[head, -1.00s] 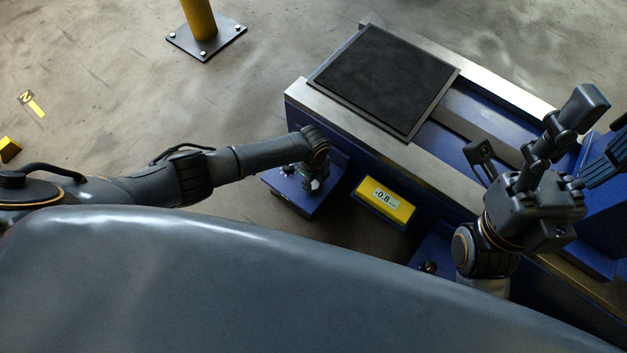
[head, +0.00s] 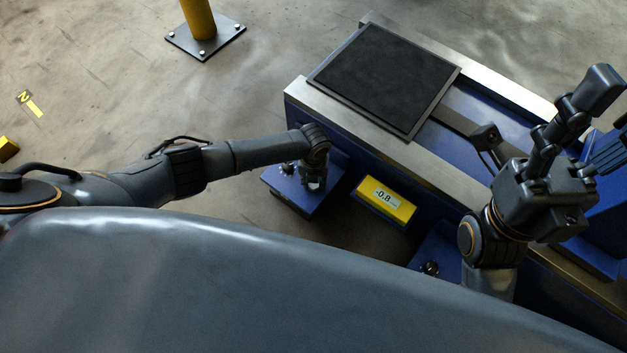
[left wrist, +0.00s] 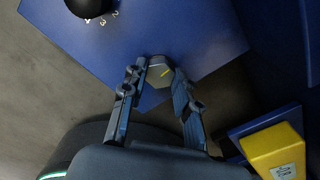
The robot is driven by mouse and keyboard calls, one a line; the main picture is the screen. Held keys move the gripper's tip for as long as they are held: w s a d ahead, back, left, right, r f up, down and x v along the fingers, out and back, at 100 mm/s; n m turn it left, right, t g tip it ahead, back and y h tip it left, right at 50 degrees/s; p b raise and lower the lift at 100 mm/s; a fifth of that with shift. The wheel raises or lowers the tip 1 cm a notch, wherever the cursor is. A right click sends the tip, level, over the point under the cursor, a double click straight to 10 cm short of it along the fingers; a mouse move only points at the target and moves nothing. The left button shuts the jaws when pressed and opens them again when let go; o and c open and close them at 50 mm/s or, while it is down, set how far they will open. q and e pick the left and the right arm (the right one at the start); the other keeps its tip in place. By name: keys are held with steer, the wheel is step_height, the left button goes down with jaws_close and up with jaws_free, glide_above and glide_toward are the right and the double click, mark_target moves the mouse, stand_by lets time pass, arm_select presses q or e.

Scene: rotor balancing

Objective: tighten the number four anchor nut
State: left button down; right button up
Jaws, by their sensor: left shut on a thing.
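My left gripper (left wrist: 160,78) is shut on the nut, with one finger on each side. In the head view my left gripper (head: 313,184) points down onto the same foot plate (head: 282,188) and mostly hides the nut. I cannot read a number for this nut. My right gripper (head: 545,125) is raised over the machine bed, its fingers spread and empty.
A yellow display (head: 385,202) reading -0.8 is to the right of the foot plate. A black mat (head: 385,75) lies on the blue machine bed. A black round part (left wrist: 88,5) with numbers beside it is at the plate's far side. Open floor lies left.

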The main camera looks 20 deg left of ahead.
arm_select(q)
steer(key=shift+m, duration=0.5)
steer(key=c, duration=1)
jaws_free()
step_height(320, 180, up, 12)
steer(key=shift+d, duration=0.1)
